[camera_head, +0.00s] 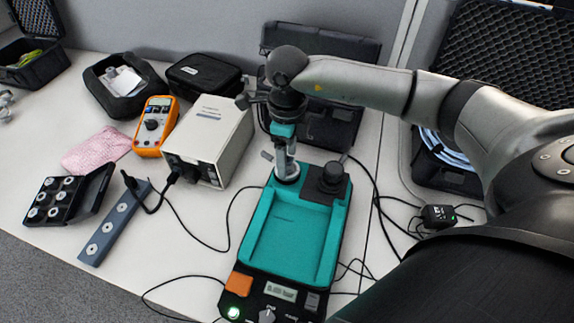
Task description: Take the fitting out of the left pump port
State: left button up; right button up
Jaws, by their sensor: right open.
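The teal pump unit (243,262) stands at the front centre of the table, with a shallow tray on top. At its back left is the left port (288,178), a pale round collar. My right gripper (286,160) points down directly over this port, its jaws open around or just above it. The fitting cannot be told apart from the fingers and the port, so I cannot tell whether it touches them. A black knob or cap (333,176) stands on the back right of the unit. My left gripper is out of view.
A white box (226,128) with cables stands left of the pump. An orange multimeter (154,127), a pink cloth (97,150), a grey strip with holes (108,232) and a black fitting holder (50,203) lie farther left. An open black case (334,124) stands behind; loose cables run on both sides.

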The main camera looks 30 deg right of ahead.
jog(key=shift+f, duration=0.3)
grip_shut()
dwell(0.4)
